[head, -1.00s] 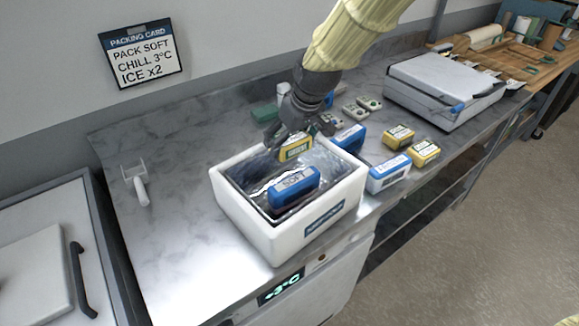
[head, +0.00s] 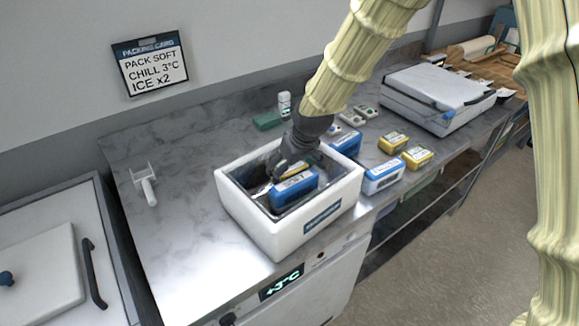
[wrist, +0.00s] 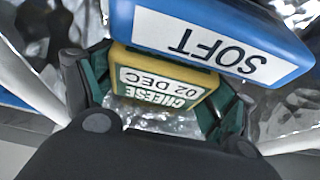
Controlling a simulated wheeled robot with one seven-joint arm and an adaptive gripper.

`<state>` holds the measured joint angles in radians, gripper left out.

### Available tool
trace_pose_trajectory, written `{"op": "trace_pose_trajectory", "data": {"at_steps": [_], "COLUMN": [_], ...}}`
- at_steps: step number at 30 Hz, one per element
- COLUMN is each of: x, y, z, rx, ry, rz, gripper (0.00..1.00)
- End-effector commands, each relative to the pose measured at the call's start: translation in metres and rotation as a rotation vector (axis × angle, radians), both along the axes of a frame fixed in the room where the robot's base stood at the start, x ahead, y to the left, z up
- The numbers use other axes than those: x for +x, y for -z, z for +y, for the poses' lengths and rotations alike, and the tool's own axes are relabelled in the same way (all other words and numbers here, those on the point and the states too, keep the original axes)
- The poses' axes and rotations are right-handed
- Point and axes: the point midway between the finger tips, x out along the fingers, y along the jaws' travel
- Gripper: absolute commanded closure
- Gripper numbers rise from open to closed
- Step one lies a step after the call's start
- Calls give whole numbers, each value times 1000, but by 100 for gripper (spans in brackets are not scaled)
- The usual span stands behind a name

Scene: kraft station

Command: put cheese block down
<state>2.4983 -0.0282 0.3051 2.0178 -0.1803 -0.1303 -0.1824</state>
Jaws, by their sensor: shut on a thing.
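The yellow cheese block (wrist: 160,82), labelled "CHEESE 02 DEC", is between the fingers of my gripper (wrist: 158,100) in the wrist view. My gripper is shut on it. In the head view my gripper (head: 285,168) reaches down into the white insulated box (head: 258,222), and only a sliver of the cheese block (head: 300,171) shows. A blue pack (head: 294,189) lies in the box right beside the cheese. It shows in the wrist view as a blue block marked "SOFT" (wrist: 215,40). Whether the cheese touches the silver lining is hidden.
Blue packs (head: 384,174) and yellow blocks (head: 417,157) stand on the metal counter right of the box. A white lidded case (head: 440,90) is farther back. A white-handled tool (head: 148,190) lies at left. The counter between it and the box is clear.

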Motion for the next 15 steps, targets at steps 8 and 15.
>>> {"op": "trace_pose_trajectory", "data": {"at_steps": [8,15], "x": [0,0], "y": [5,10], "z": [0,0], "rx": [1,0], "ry": [0,0], "rz": [-1,-1], "gripper": [51,51]}}
